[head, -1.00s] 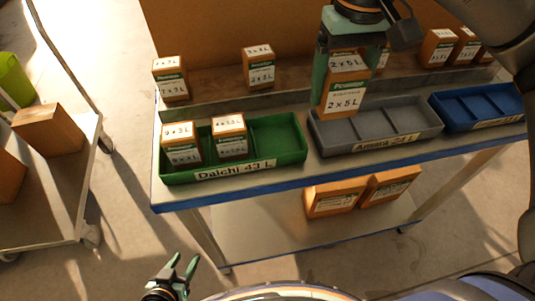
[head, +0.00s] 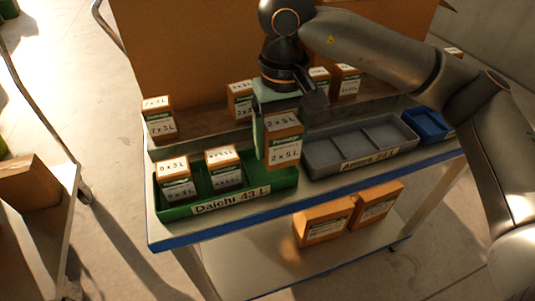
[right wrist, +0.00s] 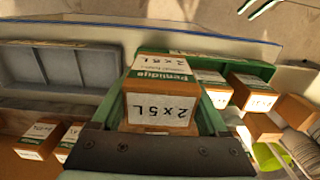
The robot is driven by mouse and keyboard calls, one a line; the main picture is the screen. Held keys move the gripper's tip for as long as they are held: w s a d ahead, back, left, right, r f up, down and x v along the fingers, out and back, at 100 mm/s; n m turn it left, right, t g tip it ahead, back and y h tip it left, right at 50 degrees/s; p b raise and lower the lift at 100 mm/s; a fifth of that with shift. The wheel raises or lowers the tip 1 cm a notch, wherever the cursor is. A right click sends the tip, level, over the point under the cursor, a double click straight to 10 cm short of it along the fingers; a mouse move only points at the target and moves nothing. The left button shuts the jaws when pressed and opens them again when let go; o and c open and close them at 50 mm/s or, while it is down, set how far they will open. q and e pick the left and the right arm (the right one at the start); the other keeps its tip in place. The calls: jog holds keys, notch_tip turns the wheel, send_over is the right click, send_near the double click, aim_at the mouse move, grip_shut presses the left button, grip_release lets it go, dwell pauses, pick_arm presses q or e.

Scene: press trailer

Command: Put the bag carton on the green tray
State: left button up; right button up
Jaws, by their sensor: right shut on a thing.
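The bag carton (head: 284,150), brown with a green band and a "2x5L" label, is held in my right gripper (head: 279,128). It hangs upright at the right compartment of the green tray (head: 232,200), labelled Daichi 43 L; I cannot tell whether it touches the tray floor. In the right wrist view the carton (right wrist: 160,95) sits between the green fingers. Two other cartons, (head: 175,181) and (head: 224,170), stand in the tray's left and middle compartments. My left gripper (right wrist: 262,8) shows only as spread green fingers at the top edge of the right wrist view.
A grey tray (head: 322,164) and a blue tray (head: 428,124), both empty where visible, stand to the right. Several cartons, such as (head: 159,119), line the raised shelf behind. Two cartons (head: 324,222) sit on the lower shelf. A trolley with a carton (head: 27,185) stands left.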

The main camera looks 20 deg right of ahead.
jog(key=w+f, duration=0.1)
jog(key=f, duration=0.1)
jog(key=w+f, duration=0.1)
jog(key=w, duration=0.1)
jog(key=w+f, duration=0.2)
jog(key=shift+a+f, duration=0.35)
jog(key=shift+w+f, duration=0.1)
jog(key=shift+f, duration=1.6)
jog(key=shift+f, duration=0.15)
jog(key=o, duration=1.2)
jog(key=shift+o, duration=0.2)
notch_tip(320, 180, up, 12)
jog(key=shift+r, duration=0.2)
